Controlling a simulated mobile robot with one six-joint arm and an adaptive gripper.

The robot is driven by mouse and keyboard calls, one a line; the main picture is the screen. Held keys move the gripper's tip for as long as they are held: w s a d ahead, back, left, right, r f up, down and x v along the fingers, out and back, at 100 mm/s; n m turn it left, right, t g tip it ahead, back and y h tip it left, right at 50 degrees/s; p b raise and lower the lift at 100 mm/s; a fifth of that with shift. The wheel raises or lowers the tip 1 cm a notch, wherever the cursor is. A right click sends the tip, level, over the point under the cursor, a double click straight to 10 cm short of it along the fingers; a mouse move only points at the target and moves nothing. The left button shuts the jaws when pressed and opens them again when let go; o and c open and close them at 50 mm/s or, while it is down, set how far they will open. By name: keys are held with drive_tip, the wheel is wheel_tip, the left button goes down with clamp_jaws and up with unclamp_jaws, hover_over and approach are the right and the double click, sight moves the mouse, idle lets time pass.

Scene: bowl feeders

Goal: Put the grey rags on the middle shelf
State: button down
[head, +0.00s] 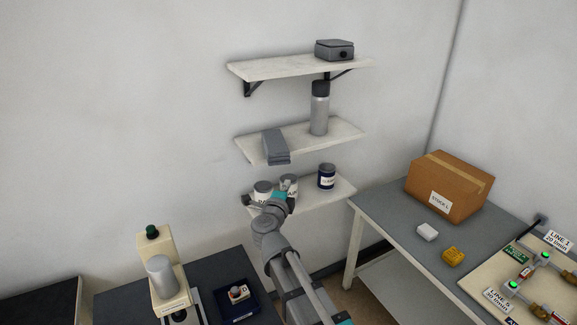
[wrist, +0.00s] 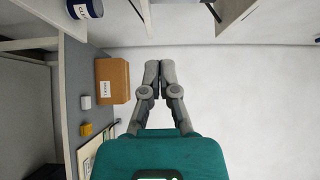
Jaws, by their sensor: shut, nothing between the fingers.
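The grey rags (head: 276,147) show in the head view as a folded stack at the left part of the middle shelf (head: 345,131), by its front edge. My gripper (head: 289,181) is in front of the lowest shelf, below and apart from the rags, and partly covers the cans there. In the wrist view my gripper (wrist: 159,72) has its fingers together with nothing between them. The rags cannot be made out in the wrist view.
A grey bottle (head: 319,109) stands right of the rags. A dark box (head: 334,49) sits on the top shelf (head: 270,68). A blue-labelled can (head: 326,177) stands on the lowest shelf (head: 335,191). A carton (head: 450,185) sits on the right table (head: 385,205).

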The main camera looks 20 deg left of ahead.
sight(275, 146)
drive_tip(key=shift+s+a+f+m+h, duration=0.15)
drive_tip(key=shift+s+f+m+h, duration=0.1)
drive_tip(key=shift+s+m+h, duration=0.2)
drive_tip(key=shift+w, duration=0.2)
drive_tip(key=w+a, duration=0.4)
drive_tip(key=w, duration=0.8)
drive_tip(key=shift+w, duration=0.25)
drive_tip(key=shift+d, duration=0.1)
drive_tip(key=w+a, duration=0.4)
drive_tip(key=a, duration=0.1)
drive_tip(key=shift+w+a, duration=0.25)
drive_tip(key=shift+w, duration=0.05)
drive_tip(key=shift+s+d, duration=0.1)
drive_tip(key=shift+d, duration=0.05)
